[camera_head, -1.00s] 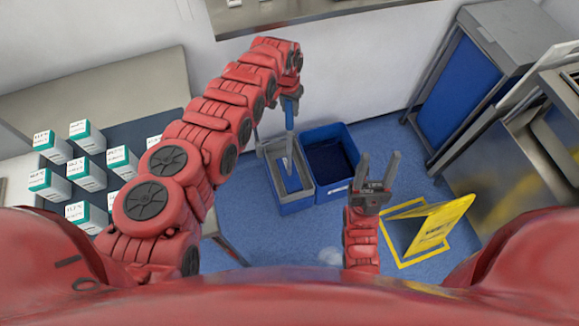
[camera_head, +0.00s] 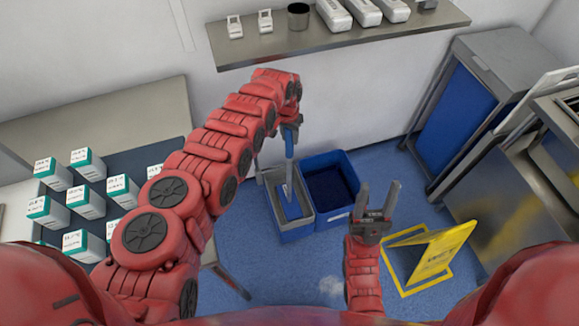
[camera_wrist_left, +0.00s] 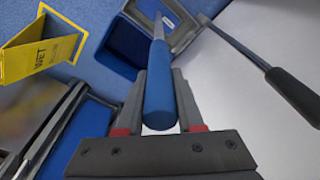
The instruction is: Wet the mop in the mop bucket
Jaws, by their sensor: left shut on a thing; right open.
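The mop bucket has a blue body with a grey wringer compartment (camera_head: 276,188) on the left and an open blue compartment (camera_head: 335,190) on the right. The mop (camera_head: 289,171) stands with its lower end in the grey compartment. My left gripper (camera_head: 290,129) is shut on the upper end of its blue handle, which also shows between the fingers in the left wrist view (camera_wrist_left: 159,95). The mop's head is hard to make out. My right gripper (camera_head: 377,197) is open and empty, pointing up, in front and to the right of the bucket.
A yellow wet-floor sign (camera_head: 441,254) stands right of my right gripper. A blue-sided metal cart (camera_head: 465,100) is at the back right. A wall shelf (camera_head: 350,36) hangs above the bucket. Boxes (camera_head: 87,163) sit on a table at left. A black-gripped lever (camera_wrist_left: 292,92) shows beside the mop.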

